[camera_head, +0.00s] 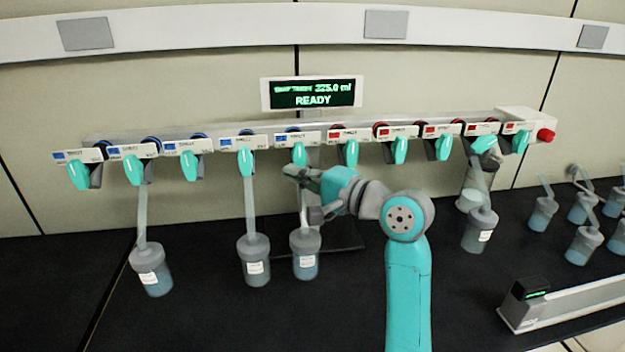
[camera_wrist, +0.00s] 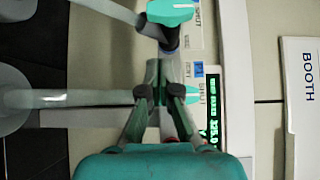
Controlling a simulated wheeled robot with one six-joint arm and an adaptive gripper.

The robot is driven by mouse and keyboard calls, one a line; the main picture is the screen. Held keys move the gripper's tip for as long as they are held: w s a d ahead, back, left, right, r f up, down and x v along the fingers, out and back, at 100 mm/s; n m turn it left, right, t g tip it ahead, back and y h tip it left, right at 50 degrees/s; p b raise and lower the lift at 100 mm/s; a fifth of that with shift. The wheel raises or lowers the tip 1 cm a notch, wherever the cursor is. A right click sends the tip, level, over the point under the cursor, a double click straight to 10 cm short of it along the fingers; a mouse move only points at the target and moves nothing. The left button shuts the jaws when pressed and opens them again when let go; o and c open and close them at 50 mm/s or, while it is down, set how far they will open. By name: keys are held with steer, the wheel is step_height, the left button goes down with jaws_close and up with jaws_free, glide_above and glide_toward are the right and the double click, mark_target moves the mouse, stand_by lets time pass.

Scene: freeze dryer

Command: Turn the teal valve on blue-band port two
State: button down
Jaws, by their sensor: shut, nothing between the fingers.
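A manifold holds a row of teal valves. The left half has blue bands and the right half red bands; the port numbers are too small to read in the head view. Blue-band valves include the far-left one (camera_head: 79,176), the second from left (camera_head: 133,170), the fourth from left (camera_head: 245,163) and the rightmost (camera_head: 300,154). My gripper (camera_head: 290,171) is shut and empty just below the rightmost blue-band valve. In the wrist view my gripper (camera_wrist: 160,72) is close to a valve and its label; contact is unclear. A neighbouring teal valve (camera_wrist: 172,12) shows at the top.
Flasks hang under the second (camera_head: 152,275), fourth (camera_head: 254,262) and rightmost (camera_head: 305,260) blue-band ports, close to my arm. A display (camera_head: 312,93) reads READY. Loose flasks (camera_head: 583,245) stand on the black bench at right. The front left bench is clear.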

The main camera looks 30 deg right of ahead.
mark_target(244, 176)
steer(key=shift+w+a, duration=0.6)
steer(key=shift+a, duration=0.25)
steer(key=shift+w+a, duration=0.65)
steer(key=shift+a, duration=0.2)
steer(key=shift+w+a, duration=0.6)
steer(key=shift+a, duration=0.25)
